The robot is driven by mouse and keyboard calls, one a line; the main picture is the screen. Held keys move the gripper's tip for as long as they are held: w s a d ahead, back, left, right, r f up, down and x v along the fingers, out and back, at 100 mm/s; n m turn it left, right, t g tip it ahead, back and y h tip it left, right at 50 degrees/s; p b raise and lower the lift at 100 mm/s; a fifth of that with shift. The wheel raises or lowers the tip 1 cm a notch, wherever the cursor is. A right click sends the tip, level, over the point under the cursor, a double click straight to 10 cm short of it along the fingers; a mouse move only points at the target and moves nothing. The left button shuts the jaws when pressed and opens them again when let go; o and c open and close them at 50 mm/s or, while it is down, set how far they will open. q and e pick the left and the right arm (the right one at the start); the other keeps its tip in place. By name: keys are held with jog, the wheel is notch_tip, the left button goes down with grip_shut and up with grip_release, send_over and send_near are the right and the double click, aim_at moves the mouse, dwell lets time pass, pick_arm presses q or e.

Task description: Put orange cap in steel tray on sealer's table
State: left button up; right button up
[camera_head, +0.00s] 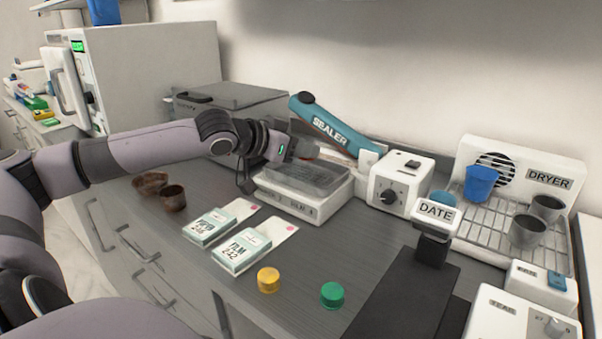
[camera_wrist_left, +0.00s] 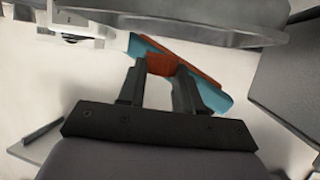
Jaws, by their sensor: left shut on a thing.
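My left gripper (camera_head: 312,152) reaches in from the left over the back of the bench, beside the sealer. In the left wrist view its fingers (camera_wrist_left: 160,78) are shut on an orange piece, which I take for the orange cap (camera_wrist_left: 161,66); its outline is partly hidden. In the head view the cap is hidden by the gripper. The blue sealer (camera_head: 335,128) is just behind and right of the fingers, and shows behind them in the wrist view (camera_wrist_left: 215,97). A grey tray (camera_head: 308,180) on a white base lies just below the gripper. My right gripper is not in view.
A yellow cap (camera_head: 268,279) and a green cap (camera_head: 332,294) stand at the front. Labelled packets (camera_head: 241,251), brown cups (camera_head: 173,197), a date stamp (camera_head: 435,232) and a dryer rack (camera_head: 478,228) with cups surround the work area. A grey-lidded box (camera_head: 235,97) stands behind my arm.

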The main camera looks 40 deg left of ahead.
pick_arm(q)
notch_tip(320, 180, down, 4)
jog(key=shift+r+b, duration=0.1)
jog(key=shift+b, duration=0.55)
jog(key=shift+f, duration=0.25)
jog(key=shift+f, duration=0.1)
jog(key=o, duration=1.1)
